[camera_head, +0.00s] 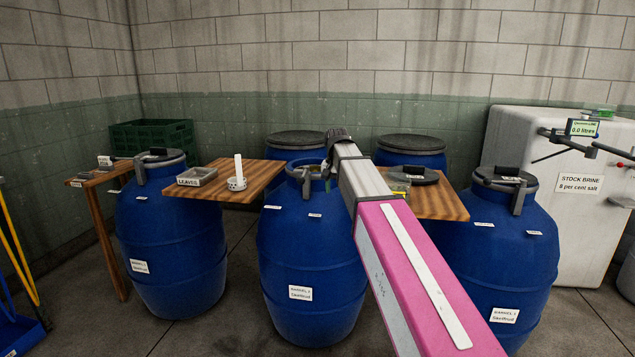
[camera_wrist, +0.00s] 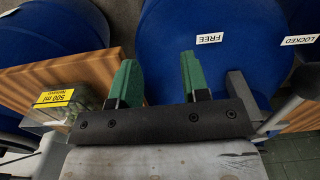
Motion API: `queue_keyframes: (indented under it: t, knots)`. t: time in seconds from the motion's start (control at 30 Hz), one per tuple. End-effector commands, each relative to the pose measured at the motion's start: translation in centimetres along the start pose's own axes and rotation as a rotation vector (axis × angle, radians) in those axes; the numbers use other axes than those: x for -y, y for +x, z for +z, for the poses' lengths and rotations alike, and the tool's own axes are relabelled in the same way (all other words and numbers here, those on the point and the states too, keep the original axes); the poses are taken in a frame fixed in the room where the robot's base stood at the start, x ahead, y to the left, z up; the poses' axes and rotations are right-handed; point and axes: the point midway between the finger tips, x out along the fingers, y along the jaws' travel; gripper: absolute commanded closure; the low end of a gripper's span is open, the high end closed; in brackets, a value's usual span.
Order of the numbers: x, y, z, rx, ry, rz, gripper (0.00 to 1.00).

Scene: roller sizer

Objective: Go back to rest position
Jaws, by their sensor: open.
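My gripper (camera_wrist: 158,78) shows in the wrist view with its two green fingers apart and nothing between them. Beyond the fingers is the blue side of a barrel with a FREE label (camera_wrist: 209,39); a LOCKED label (camera_wrist: 299,40) is at the right. In the head view my pink and silver arm reaches from the lower right up to the middle barrel (camera_head: 305,255). My dark gripper (camera_head: 330,158) is at the top of that barrel. Its fingers are too small to make out there, and I cannot tell whether it touches the barrel.
Blue barrels stand at left (camera_head: 170,240) and right (camera_head: 510,255). A wooden shelf (camera_head: 250,175) between barrels holds a grey tray (camera_head: 197,177) and a white cup (camera_head: 236,184). The brine tank (camera_head: 575,235) is at right. A clear container (camera_wrist: 62,108) is left of my fingers.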

Motion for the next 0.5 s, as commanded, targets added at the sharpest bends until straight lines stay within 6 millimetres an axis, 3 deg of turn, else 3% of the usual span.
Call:
queue_keyframes:
  t: [0.27,0.5]
  knots:
    - [-3.0,7.4,2.4,0.004,-0.024,0.001,0.58]
    - [-6.8,16.1,6.2,0.003,-0.062,0.001,0.58]
